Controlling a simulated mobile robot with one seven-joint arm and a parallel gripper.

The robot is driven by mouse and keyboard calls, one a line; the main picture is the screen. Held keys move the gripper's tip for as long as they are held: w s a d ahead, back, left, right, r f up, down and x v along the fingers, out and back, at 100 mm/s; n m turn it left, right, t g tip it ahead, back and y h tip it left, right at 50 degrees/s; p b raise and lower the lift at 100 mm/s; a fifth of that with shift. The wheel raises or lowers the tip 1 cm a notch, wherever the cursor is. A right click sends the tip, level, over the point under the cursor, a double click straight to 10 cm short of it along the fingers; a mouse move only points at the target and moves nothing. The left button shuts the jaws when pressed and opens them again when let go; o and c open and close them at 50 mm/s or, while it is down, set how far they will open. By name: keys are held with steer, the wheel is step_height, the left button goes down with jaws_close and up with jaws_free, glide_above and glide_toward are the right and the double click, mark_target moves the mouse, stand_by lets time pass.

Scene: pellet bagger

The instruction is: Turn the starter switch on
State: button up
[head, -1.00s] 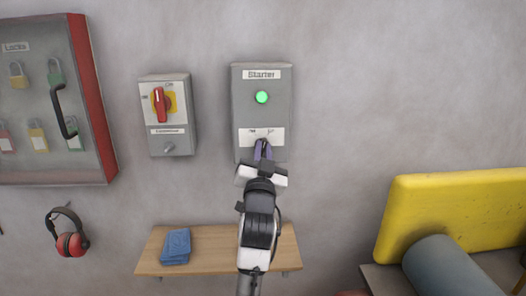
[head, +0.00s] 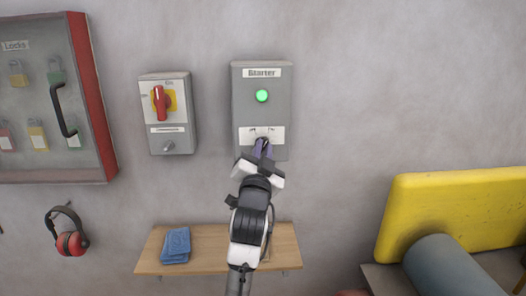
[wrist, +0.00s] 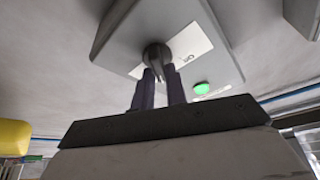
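The grey starter box (head: 244,112) hangs on the wall, marked "Starter", with a lit green lamp (head: 262,96). Its switch is a dark knob below the lamp, mostly hidden by my fingers in the head view. In the wrist view the knob (wrist: 156,54) has a ridge that reaches between my two fingers. My gripper (head: 262,149) is at the knob, tilted clockwise in the head view. In the wrist view my gripper (wrist: 161,74) has its fingers close together on both sides of the ridge and appears shut on it. The switch's exact setting is hard to read.
A second box with a red rotary handle (head: 159,102) is left of the starter. A lock cabinet (head: 96,105) and red ear defenders (head: 70,243) are further left. A wooden shelf (head: 212,262) with a blue cloth (head: 176,245) sits below. A yellow block (head: 455,205) stands right.

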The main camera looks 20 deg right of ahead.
steer(key=o, duration=0.4)
steer(key=shift+c, duration=0.2)
steer(key=b+v, duration=0.5)
steer(key=v, duration=0.8)
steer(key=shift+s+a+f, duration=0.15)
steer(key=shift+s, duration=0.15)
